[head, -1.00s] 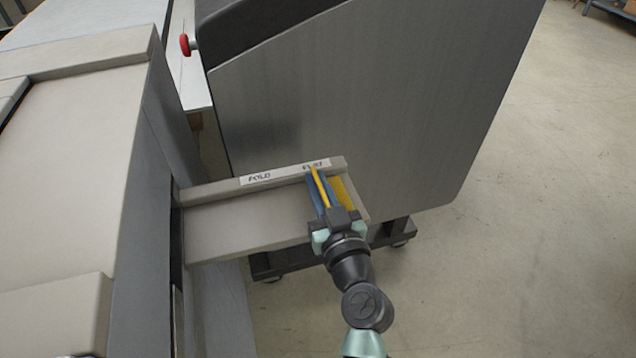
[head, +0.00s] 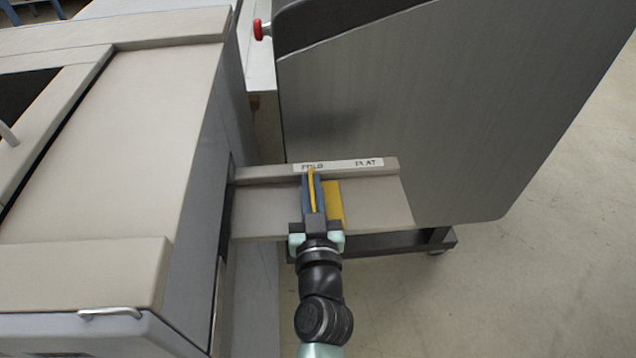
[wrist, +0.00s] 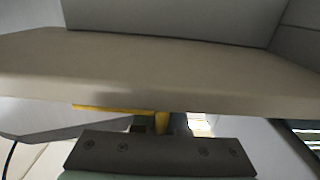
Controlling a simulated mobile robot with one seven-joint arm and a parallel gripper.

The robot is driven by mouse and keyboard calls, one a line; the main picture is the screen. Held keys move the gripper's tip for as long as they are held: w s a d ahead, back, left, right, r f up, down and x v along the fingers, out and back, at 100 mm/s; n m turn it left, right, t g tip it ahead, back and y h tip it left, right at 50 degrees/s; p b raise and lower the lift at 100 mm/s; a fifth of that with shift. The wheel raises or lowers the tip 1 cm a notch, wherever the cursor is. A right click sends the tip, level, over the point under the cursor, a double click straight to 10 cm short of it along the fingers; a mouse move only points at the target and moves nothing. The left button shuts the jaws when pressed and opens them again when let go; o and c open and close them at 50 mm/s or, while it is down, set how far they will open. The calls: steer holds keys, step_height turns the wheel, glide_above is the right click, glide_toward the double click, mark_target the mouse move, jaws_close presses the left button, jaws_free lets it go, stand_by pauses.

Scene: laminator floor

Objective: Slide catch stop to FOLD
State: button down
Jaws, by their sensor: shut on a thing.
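A white label strip (head: 338,165) on the tray's back rail reads FOLD at left and FLAT at right. The stop's yellow pointer lies just under the FOLD word. My gripper (head: 315,226) is shut on the catch stop at the tray's front edge. In the wrist view my gripper (wrist: 160,150) is below the tray edge (wrist: 150,70), with a little yellow of the stop showing; the fingertips are hidden.
The large beige machine (head: 130,130) fills the left. Open floor (head: 540,270) lies to the right.

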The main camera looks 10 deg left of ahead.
steer(key=c, duration=1)
jaws_free()
steer(key=shift+s+a, duration=0.1)
steer(key=shift+a, duration=0.2)
steer(key=shift+o, duration=0.2)
steer(key=shift+d, duration=0.1)
steer(key=shift+s+d+f, duration=0.1)
steer(key=shift+s+d, duration=0.05)
steer(key=shift+s, duration=0.35)
steer(key=b+v, duration=0.4)
steer(key=v, duration=0.8)
steer(key=shift+w+r, duration=0.1)
steer(key=shift+r, duration=0.15)
